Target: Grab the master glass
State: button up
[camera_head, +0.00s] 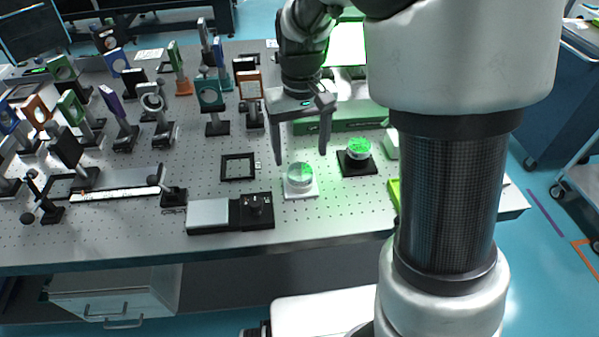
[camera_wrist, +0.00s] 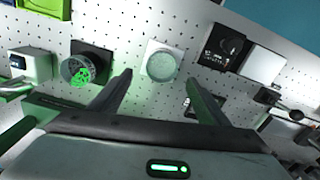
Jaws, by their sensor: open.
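A clear round glass (camera_head: 299,177) stands on a white square base on the perforated table; it also shows in the wrist view (camera_wrist: 161,65). A second round glass piece (camera_head: 358,148), lit with a green pattern, stands on a black square base to its right; in the wrist view it is at the left (camera_wrist: 78,71). No label shows which is the master glass. My gripper (camera_head: 301,158) points down, open and empty, above and slightly behind the clear glass. In the wrist view its fingertips (camera_wrist: 159,82) lie apart, just short of the white base.
A flat grey-and-black device (camera_head: 210,213) lies front left of the clear glass, and a black square frame (camera_head: 238,167) lies left. Several upright optical mounts (camera_head: 209,95) crowd the table's left and back. A green-lit machine (camera_head: 343,115) stands behind.

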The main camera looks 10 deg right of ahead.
aim_at(300, 171)
jog(key=f, duration=0.2)
jog(key=f+b, duration=0.1)
jog(key=f, duration=0.2)
jog(key=shift+s+a+f, duration=0.1)
jog(key=shift+s, duration=0.1)
jog(key=shift+c, duration=0.3)
